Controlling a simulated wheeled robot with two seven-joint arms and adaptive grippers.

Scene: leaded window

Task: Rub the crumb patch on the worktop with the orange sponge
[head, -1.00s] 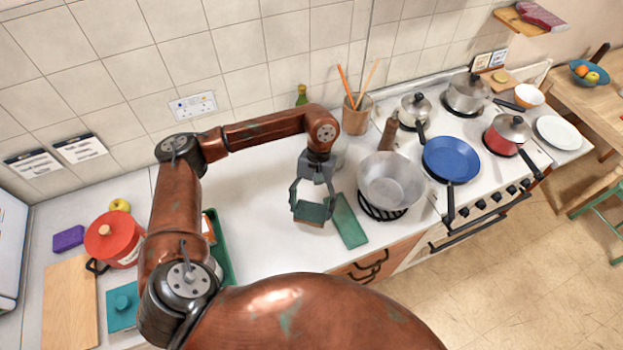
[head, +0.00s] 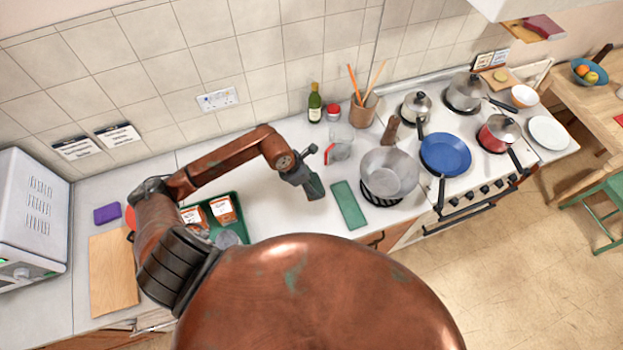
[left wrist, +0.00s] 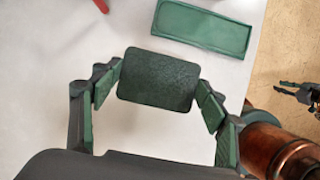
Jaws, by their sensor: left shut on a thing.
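My left gripper (head: 312,186) is over the worktop (head: 275,215), left of a green tray (head: 349,205). In the left wrist view its fingers are shut on a dark green rectangular pad (left wrist: 158,80), seen broad side on. No orange shows on this pad, so I cannot tell whether it is the scouring face of the orange sponge. I cannot tell whether it touches the worktop. No crumb patch can be made out; the gripper and my body hide part of the surface. My right gripper (left wrist: 300,94) shows small at the right edge of the left wrist view.
A clear jug with a red part (head: 338,150) stands behind the gripper. A steel pan (head: 389,173) and blue frying pan (head: 445,154) are to the right. A green tray with labelled boxes (head: 222,208) lies left. White worktop between is free.

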